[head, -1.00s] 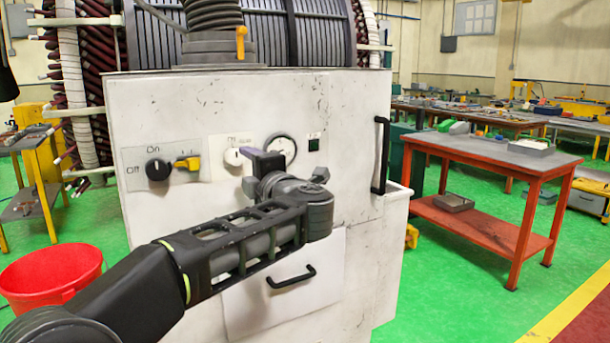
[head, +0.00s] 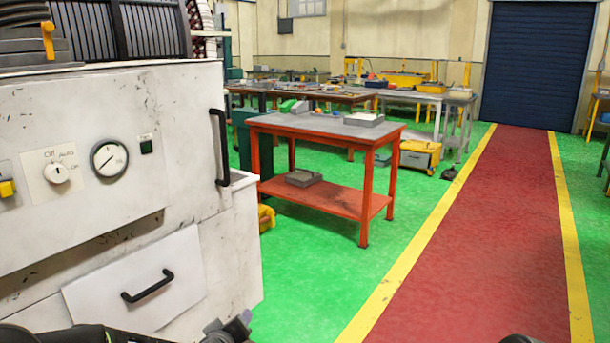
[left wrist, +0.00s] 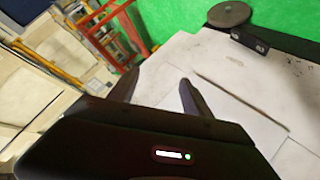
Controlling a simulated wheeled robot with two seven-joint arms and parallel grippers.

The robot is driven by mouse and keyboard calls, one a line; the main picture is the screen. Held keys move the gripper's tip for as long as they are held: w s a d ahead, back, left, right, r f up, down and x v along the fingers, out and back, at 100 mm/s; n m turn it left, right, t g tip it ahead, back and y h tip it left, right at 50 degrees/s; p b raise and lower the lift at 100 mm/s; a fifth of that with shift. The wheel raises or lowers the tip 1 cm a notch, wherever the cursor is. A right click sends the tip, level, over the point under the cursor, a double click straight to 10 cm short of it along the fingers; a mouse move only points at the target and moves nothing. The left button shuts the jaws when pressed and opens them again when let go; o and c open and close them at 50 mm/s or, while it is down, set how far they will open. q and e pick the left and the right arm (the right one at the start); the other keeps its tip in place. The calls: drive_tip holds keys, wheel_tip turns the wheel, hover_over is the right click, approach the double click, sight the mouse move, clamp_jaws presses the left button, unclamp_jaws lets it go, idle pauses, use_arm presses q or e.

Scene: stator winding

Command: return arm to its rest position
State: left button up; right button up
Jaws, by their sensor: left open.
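My left arm shows only as dark parts along the bottom edge of the head view, low in front of the white control cabinet (head: 190,255). In the left wrist view my left gripper (left wrist: 157,90) has its two dark fingers spread apart with nothing between them. A pale, scuffed surface lies beyond the fingers. My right gripper is not in view; a small dark shape at the bottom right edge of the head view is too cropped to tell.
The cabinet carries a selector knob (head: 57,173), a round gauge (head: 109,160) and a drawer with a black handle (head: 147,286). A red table (head: 330,203) stands to its right on green floor. A red walkway (head: 480,230) with yellow edges is clear.

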use_arm(q)
drive_tip(key=s+d+f+m+g+h+p, duration=0.1)
drive_tip(key=s+d+f+m+g+h, duration=0.2)
drive_tip(key=s+f, duration=0.75)
drive_tip(key=s+d+f+m+g+p, duration=0.1)
drive_tip(key=s+d+f+g, duration=0.1)
drive_tip(key=s, duration=0.7)
drive_tip(key=s+d+f+g+p, duration=0.1)
drive_tip(key=s+d+f+g, duration=0.1)
drive_tip(key=s+f+g, duration=0.2)
drive_tip(key=s+d+f+m+g+p, duration=0.1)
drive_tip(key=s+d+f+g+p, duration=0.1)
drive_tip(key=s+f, duration=0.6)
drive_tip(key=s+g, duration=0.1)
drive_tip(key=s, duration=0.5)
drive_tip(key=shift+s+d+f+m+h, duration=0.2)
drive_tip(key=shift+m+h, duration=0.1)
drive_tip(key=shift+h, duration=0.1)
drive_tip(key=shift+w, duration=0.1)
